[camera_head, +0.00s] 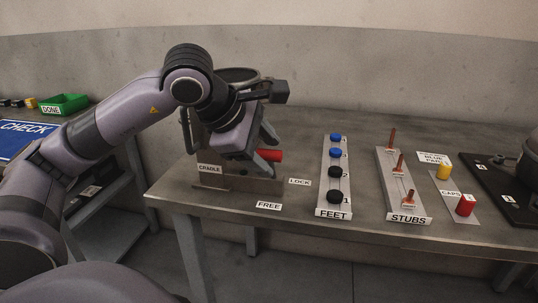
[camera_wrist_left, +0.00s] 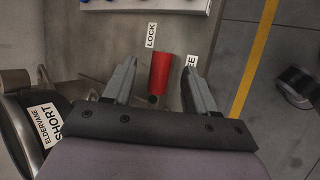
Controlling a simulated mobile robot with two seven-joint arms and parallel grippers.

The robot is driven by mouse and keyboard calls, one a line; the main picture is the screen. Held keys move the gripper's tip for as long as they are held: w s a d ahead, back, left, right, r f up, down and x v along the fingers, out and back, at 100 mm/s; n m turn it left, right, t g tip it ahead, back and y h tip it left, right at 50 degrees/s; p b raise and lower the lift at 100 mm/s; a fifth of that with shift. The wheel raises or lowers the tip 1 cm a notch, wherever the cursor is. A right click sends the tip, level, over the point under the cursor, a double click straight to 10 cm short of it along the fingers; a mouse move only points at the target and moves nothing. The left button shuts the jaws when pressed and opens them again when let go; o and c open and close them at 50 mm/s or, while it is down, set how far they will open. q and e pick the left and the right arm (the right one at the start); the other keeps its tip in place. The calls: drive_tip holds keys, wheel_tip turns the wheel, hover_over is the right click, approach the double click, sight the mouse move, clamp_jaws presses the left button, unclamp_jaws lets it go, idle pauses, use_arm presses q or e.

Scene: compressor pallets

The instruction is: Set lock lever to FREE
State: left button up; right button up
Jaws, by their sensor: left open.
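The lock lever has a red handle (camera_head: 268,155) beside the cradle (camera_head: 240,182); in the head view it points right. In the wrist view the red handle (camera_wrist_left: 161,72) points up, its end close to the LOCK label (camera_wrist_left: 151,35). The FREE label (camera_wrist_left: 191,60) is partly hidden by a finger there. In the head view the LOCK label (camera_head: 299,182) and FREE label (camera_head: 268,205) lie on the table. My left gripper (camera_head: 264,148) is open, with its fingers (camera_wrist_left: 160,70) on either side of the handle and gaps showing. My right gripper is not in view.
Right of the lever stand the FEET strip (camera_head: 333,213) with blue and black feet, the STUBS strip (camera_head: 408,219) and red and yellow caps. A dark pallet (camera_head: 490,185) is at far right. A green DONE bin (camera_head: 64,103) is at far left.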

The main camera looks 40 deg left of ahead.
use_arm(q)
drive_tip(key=shift+v, duration=2.6)
drive_tip(key=shift+s, duration=0.1)
